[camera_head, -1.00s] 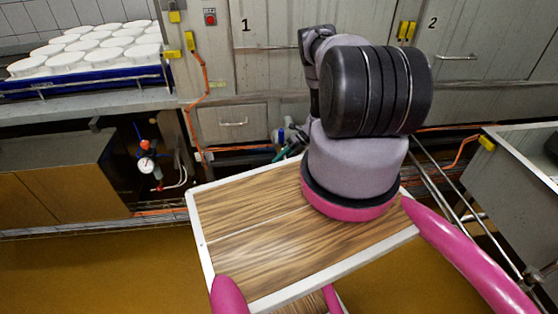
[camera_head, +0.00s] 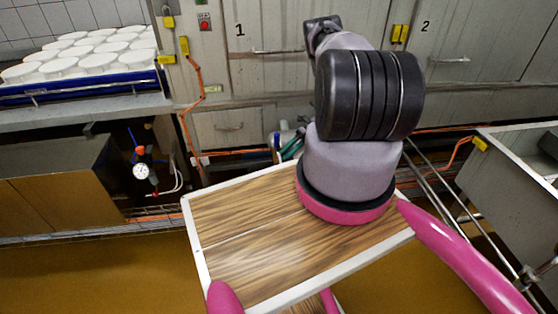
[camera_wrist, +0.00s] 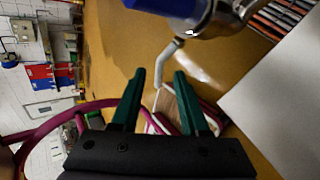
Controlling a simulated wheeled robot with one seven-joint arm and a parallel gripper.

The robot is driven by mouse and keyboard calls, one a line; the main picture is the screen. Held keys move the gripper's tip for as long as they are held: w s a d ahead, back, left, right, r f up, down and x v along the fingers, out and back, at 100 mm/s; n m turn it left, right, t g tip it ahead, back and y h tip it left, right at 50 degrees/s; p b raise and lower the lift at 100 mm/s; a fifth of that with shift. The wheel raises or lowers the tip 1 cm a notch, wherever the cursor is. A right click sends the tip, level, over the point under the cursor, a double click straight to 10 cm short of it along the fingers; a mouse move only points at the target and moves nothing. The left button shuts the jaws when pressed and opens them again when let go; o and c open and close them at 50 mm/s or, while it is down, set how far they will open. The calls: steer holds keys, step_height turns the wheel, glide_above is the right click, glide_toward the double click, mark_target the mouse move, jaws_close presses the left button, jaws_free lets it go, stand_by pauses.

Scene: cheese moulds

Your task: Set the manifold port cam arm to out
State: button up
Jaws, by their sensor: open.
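In the wrist view, a blue cylinder (camera_wrist: 172,8) with a shiny metal collar (camera_wrist: 222,18) sits at the top edge. A bent grey metal arm (camera_wrist: 174,50) hangs from near it, which looks like the port's cam arm. My gripper (camera_wrist: 158,74) is open, its two green fingers apart and pointing at this arm. The arm's lower end appears between or just beyond the fingertips; I cannot tell if it touches them. In the head view, my gripper (camera_head: 291,148) shows as a small green patch beside a blue-and-silver fitting (camera_head: 275,141), mostly hidden by my arm.
A pressure gauge (camera_head: 141,171) with a red knob stands low at the left. White moulds lie on a blue rack (camera_head: 90,88). A metal table (camera_head: 515,195) with rails is at the right. In the wrist view, a pale panel (camera_wrist: 275,105) fills the right side.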

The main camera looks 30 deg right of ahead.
steer(key=shift+v, duration=1.75)
steer(key=shift+w, duration=0.1)
steer(key=w+a+r+n+h, duration=0.1)
steer(key=w+a+r+n, duration=0.15)
steer(key=r, duration=0.85)
steer(key=w+a+r+n+h, duration=0.15)
steer(key=r+n, duration=0.25)
steer(key=r, duration=0.7)
steer(key=w+a+r+n+h, duration=0.1)
steer(key=w+r+n, duration=0.25)
steer(key=r, duration=0.75)
steer(key=s+a+r+n+t+h, duration=0.1)
steer(key=s+a+r+n, duration=0.3)
steer(key=r, duration=0.5)
steer(key=s+a+r+n+h, duration=0.1)
steer(key=s+a+r+n, duration=0.25)
steer(key=r, duration=0.55)
steer(key=s+a+r+n+t+h, duration=0.1)
steer(key=s+a+r+n+t, duration=0.1)
steer(key=s, duration=0.6)
steer(key=s+a+r+n+t+h, duration=0.1)
steer(key=s+a+r+n, duration=0.2)
steer(key=s+r+n, duration=0.4)
steer(key=s+a+r+n+t+h, duration=0.1)
steer(key=s+a+r+n+t, duration=0.1)
steer(key=s, duration=0.8)
step_height(320, 180, up, 2)
steer(key=shift+a+r+n+t, duration=0.2)
steer(key=shift+a+n+t, duration=0.1)
steer(key=shift+a+n, duration=0.7)
